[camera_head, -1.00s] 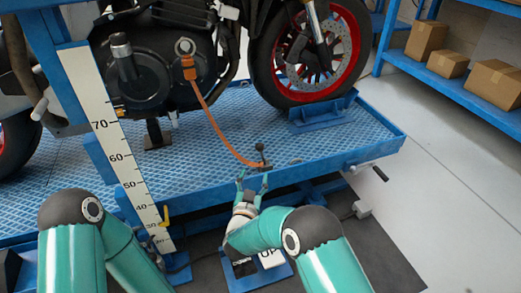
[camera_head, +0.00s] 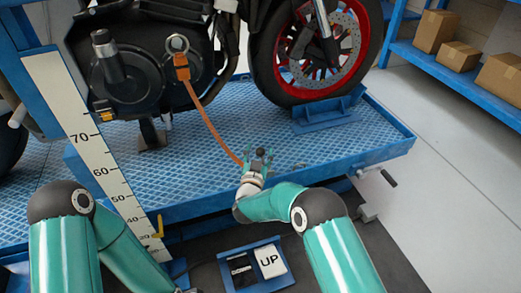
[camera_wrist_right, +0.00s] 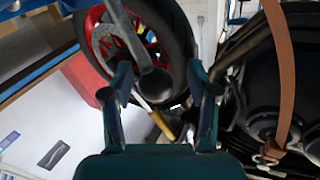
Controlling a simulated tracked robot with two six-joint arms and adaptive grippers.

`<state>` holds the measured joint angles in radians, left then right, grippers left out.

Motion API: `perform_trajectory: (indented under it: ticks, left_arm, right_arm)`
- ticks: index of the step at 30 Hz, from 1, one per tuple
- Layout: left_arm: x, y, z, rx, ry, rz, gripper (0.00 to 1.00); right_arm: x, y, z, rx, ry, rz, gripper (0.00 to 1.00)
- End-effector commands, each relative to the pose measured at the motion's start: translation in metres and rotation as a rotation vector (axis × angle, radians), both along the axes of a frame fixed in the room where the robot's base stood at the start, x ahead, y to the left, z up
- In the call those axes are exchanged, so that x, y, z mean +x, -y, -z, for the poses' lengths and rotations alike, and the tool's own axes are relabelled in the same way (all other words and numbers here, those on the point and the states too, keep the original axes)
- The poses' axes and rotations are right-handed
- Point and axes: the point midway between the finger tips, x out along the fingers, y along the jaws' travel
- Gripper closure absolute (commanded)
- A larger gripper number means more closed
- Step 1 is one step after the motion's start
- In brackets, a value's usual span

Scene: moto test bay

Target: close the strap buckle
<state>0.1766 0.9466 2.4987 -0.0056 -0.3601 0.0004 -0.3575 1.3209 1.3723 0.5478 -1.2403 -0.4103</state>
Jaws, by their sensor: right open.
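The orange strap (camera_head: 208,122) runs from a hook on the motorcycle's engine down to the lift platform's near edge. At its lower end is the buckle, whose lever carries a dark round knob (camera_head: 260,152); the buckle body is mostly hidden behind my gripper. My right gripper (camera_head: 257,158) is open at the knob, its fingers either side of it. In the right wrist view, the knob (camera_wrist_right: 155,86) and its stem show between the open fingers (camera_wrist_right: 160,80); contact cannot be told. The strap (camera_wrist_right: 284,70) also shows there at the right. My left arm shows, but its gripper does not.
The blue lift platform (camera_head: 340,150) carries the motorcycle, with its front wheel (camera_head: 320,50) in a chock. A height scale (camera_head: 95,150) stands at left. An UP/DOWN pedal panel (camera_head: 255,265) lies on the floor. Boxes (camera_head: 435,30) sit on a shelf at right.

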Motion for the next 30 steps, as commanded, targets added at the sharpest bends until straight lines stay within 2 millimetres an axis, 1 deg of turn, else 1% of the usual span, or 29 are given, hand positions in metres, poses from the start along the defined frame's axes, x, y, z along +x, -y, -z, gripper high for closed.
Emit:
perform_trajectory:
  ticks: [5, 6, 14, 15, 16, 17, 30]
  left_arm:
    - [0.000, 0.000, 0.000, 0.000, 0.000, 0.000, 0.34]
    - [0.000, 0.000, 0.000, 0.000, 0.000, 0.000, 0.34]
    - [0.000, 0.000, 0.000, 0.000, 0.000, 0.000, 0.34]
    - [0.000, 0.000, 0.000, 0.000, 0.000, 0.000, 0.34]
    - [0.000, 0.000, 0.000, 0.000, 0.000, 0.000, 0.34]
    - [0.000, 0.000, 0.000, 0.000, 0.000, 0.000, 0.34]
    - [0.000, 0.000, -0.001, 0.000, 0.000, 0.000, 0.34]
  right_arm:
    - [0.000, 0.006, 0.000, 0.000, 0.000, 0.008, 0.41]
    - [0.000, 0.006, 0.000, 0.001, 0.000, 0.009, 0.42]
    - [0.000, 0.008, 0.000, 0.001, 0.000, 0.011, 0.85]
    - [0.000, 0.008, 0.000, 0.001, 0.000, 0.011, 0.92]
    - [0.000, 0.008, 0.000, 0.001, 0.000, 0.011, 0.97]
    - [0.000, 0.008, 0.000, 0.000, 0.000, 0.011, 1.00]
    - [0.001, 0.012, -0.001, 0.027, -0.007, 0.015, 1.00]
